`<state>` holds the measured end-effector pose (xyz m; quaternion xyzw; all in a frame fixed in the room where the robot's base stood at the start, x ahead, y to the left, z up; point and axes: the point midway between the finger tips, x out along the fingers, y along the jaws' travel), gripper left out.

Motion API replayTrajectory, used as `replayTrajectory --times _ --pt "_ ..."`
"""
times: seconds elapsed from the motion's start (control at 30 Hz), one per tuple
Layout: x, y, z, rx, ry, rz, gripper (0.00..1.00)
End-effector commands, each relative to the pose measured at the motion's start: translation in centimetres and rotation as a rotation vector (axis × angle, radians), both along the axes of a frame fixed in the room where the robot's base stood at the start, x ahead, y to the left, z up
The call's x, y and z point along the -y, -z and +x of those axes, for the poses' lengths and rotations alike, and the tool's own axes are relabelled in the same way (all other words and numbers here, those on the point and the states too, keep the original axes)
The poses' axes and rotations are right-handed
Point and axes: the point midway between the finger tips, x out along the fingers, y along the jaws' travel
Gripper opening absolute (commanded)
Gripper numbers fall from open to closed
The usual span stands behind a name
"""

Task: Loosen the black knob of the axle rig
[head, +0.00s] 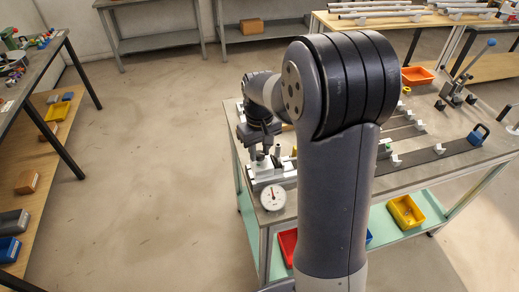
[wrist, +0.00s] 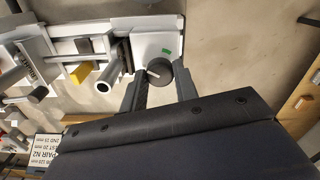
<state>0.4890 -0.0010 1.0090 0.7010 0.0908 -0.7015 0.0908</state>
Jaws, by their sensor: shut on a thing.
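The black knob (wrist: 158,73) shows in the wrist view as a dark round disc with a pale line across it. My gripper (wrist: 160,80) has one finger on each side of the knob and is shut on it. The knob sits by a white block (wrist: 148,45) with a small green mark, part of the axle rig. In the head view my gripper (head: 264,150) points down over the rig (head: 263,168) at the left end of the bench. The knob cannot be made out clearly there.
A round white dial gauge (head: 272,197) stands at the bench's near left corner. A pale tube (wrist: 109,76) and a yellow block (wrist: 81,72) lie close left of my fingers in the wrist view. My arm hides the bench's middle. Open floor (head: 150,170) lies left.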

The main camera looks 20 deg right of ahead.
Motion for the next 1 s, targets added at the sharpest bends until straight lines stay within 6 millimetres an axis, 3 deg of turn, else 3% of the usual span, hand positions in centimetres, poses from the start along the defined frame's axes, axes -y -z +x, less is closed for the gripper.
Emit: replayTrajectory --times 0.5,1.0 --pt "-0.01 -0.09 0.08 0.003 -0.363 0.000 0.06" --pt "-0.01 -0.10 0.09 0.003 -0.443 -0.001 0.06"
